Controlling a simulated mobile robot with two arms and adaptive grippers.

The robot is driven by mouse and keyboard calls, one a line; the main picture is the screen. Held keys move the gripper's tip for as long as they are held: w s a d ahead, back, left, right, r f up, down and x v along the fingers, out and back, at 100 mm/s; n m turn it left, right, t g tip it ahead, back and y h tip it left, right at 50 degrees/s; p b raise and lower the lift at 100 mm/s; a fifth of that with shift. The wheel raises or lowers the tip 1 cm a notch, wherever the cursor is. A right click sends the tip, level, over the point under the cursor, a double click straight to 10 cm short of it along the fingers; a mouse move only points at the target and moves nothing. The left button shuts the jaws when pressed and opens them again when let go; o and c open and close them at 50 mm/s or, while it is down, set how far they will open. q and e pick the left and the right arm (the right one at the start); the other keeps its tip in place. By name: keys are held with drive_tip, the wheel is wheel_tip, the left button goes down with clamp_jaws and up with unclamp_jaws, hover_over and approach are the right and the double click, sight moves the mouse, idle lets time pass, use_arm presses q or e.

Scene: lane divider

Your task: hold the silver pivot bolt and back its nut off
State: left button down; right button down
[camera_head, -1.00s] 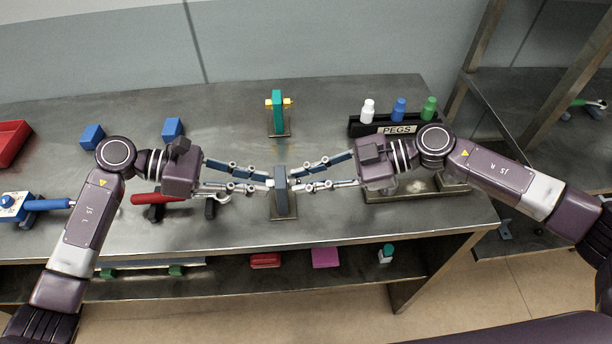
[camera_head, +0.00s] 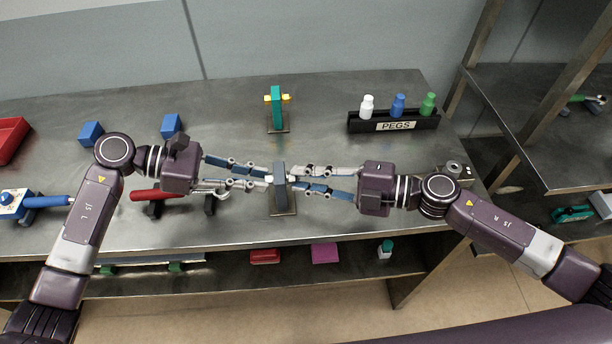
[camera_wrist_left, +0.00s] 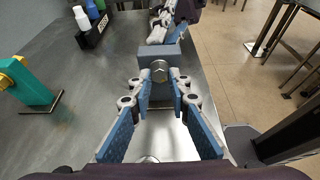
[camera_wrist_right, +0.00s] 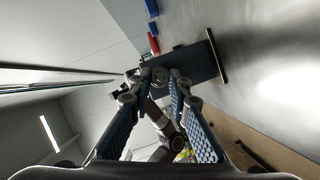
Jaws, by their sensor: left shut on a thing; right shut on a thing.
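A dark blue-grey post (camera_head: 280,196) stands upright on a flat base at the middle of the bench, with silver hardware on its two opposite sides. My left gripper (camera_head: 268,179) comes from the left and is shut on a silver end, which looks like the bolt head (camera_wrist_left: 160,71) in the left wrist view. My right gripper (camera_head: 292,180) comes from the right and is shut on the opposite silver end, seemingly the nut (camera_wrist_right: 160,76), in the right wrist view. The fingertips partly hide both ends. The shank inside the post is hidden.
A teal post (camera_head: 276,108) with yellow hardware stands behind. A black PEGS rack (camera_head: 395,122) with white, blue and green pegs is at the back right. Blue blocks (camera_head: 91,134), a red-handled tool (camera_head: 152,194) and a red tray (camera_head: 12,138) lie left. The bench's front edge is close.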

drive_tip(key=n, duration=0.2)
drive_tip(key=n+t+y, duration=0.1)
drive_tip(key=n, duration=0.1)
drive_tip(key=shift+s+a+f, duration=0.15)
drive_tip(key=shift+f+n+y, duration=0.15)
drive_tip(key=shift+n+y, duration=0.65)
drive_tip(key=shift+n, duration=0.8)
drive_tip(key=c, duration=1.8)
unclamp_jaws()
drive_tip(key=shift+a, duration=0.1)
drive_tip(key=v, duration=1.2)
drive_tip(key=shift+f, duration=0.2)
